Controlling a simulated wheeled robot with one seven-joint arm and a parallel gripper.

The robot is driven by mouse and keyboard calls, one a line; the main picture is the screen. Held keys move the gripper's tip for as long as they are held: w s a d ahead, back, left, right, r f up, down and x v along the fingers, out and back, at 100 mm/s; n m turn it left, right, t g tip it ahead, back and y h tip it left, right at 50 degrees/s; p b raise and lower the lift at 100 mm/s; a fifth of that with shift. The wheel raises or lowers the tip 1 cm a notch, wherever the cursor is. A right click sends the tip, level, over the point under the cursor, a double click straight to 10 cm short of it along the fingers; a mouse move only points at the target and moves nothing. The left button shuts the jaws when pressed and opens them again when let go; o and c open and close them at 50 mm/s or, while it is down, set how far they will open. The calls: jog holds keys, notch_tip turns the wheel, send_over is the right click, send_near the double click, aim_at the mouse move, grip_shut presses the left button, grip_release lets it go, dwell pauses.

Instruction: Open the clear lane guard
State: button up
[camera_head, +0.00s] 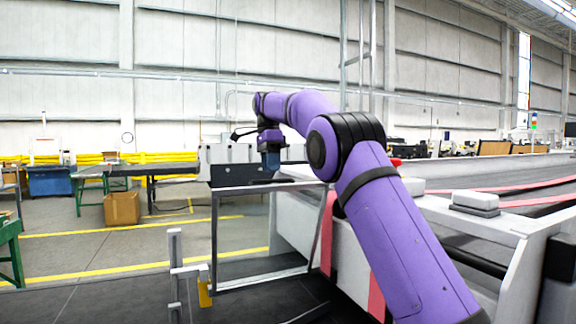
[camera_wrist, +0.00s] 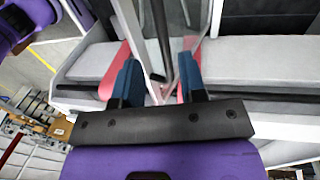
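The clear lane guard (camera_head: 214,238) shows in the head view as a grey rectangular frame around a see-through panel. It stands upright at the left end of the white machine. My gripper (camera_head: 270,158) is just above the guard's top rail. In the wrist view my gripper (camera_wrist: 160,64) has its two blue fingers apart. A dark bar (camera_wrist: 161,35) and pale frame edges run toward the gap between the fingers. I see space beside the bar and cannot tell whether either finger touches it. My arm hides part of the machine behind the guard.
The white machine (camera_head: 440,212) with red belts (camera_head: 540,198) fills the right side. A low grey post (camera_head: 176,270) with a yellow piece stands left of the guard. A cardboard box (camera_head: 121,208) and a green-legged table (camera_head: 105,182) are farther back.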

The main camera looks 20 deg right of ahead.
jog(key=s+r, duration=0.1)
jog(key=s, duration=1.4)
jog(key=shift+a+r, duration=0.2)
jog(key=shift+a, duration=0.2)
jog(key=shift+w, duration=0.1)
